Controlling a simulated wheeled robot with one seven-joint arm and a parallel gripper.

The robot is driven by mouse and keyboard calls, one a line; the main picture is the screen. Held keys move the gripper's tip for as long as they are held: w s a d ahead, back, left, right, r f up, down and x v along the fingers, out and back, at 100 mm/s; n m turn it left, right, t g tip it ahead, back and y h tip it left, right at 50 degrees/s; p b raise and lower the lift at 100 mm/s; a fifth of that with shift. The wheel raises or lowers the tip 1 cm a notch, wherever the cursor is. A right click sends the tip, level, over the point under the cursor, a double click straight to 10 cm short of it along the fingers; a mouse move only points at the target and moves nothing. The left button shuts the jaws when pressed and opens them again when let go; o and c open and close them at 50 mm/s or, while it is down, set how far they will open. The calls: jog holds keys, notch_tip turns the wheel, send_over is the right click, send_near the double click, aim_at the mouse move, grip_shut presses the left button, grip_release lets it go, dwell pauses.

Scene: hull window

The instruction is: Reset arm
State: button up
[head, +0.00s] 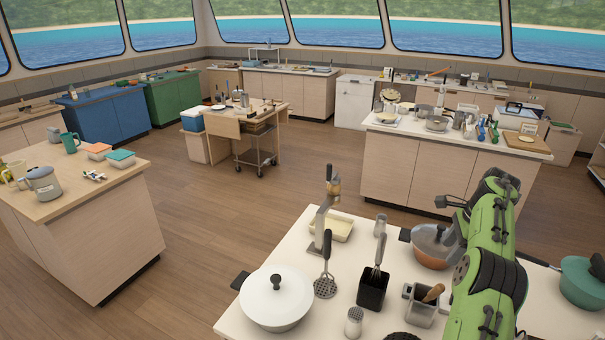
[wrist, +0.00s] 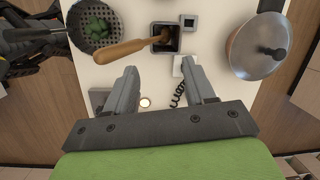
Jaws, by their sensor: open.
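My gripper (wrist: 161,85) is open and empty in the wrist view, its two grey fingers spread apart above a white counter. The head view shows my green arm reaching over the right part of the near white counter (head: 345,252); the gripper itself cannot be made out there. Below and beyond the fingers in the wrist view are a wooden-handled tool (wrist: 128,50) in a square dark container (wrist: 166,38), a perforated bowl (wrist: 92,22) with something green in it, and a lidded pan (wrist: 258,46) at the right. The fingers hold nothing.
On the near counter stand a white lidded pot (head: 276,300), a black utensil holder (head: 372,290), a shaker (head: 353,321) and a copper-coloured pot (head: 432,250). A green pot (head: 582,285) is at the right. Open wooden floor (head: 215,225) lies between the counters.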

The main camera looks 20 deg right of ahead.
jog(key=w+a+r+n+h+b, duration=0.1)
jog(key=w+a+r+n+b, duration=0.1)
jog(key=a+r+n, duration=0.65)
jog(key=s+a+r+n+h+b, duration=0.1)
jog(key=s+a+n+b, duration=0.15)
jog(key=a, duration=0.55)
jog(key=s+a+r+n+h+b, duration=0.15)
jog(key=s+a, duration=0.25)
jog(key=a, duration=0.5)
jog(key=s+a+f+n+t+b, duration=0.1)
jog(key=s+a+f+n, duration=0.2)
jog(key=s, duration=0.4)
jog(key=s+a+f+n+t+y+b, duration=0.1)
jog(key=s+a+f+n, duration=0.3)
jog(key=s, duration=0.2)
jog(key=s+a+f+n+t+y+b, duration=0.1)
jog(key=s+a+f+n, duration=0.2)
jog(key=s, duration=0.4)
jog(key=shift+s+a+f+n, duration=0.35)
jog(key=shift+a+n, duration=0.2)
jog(key=shift+a, duration=0.3)
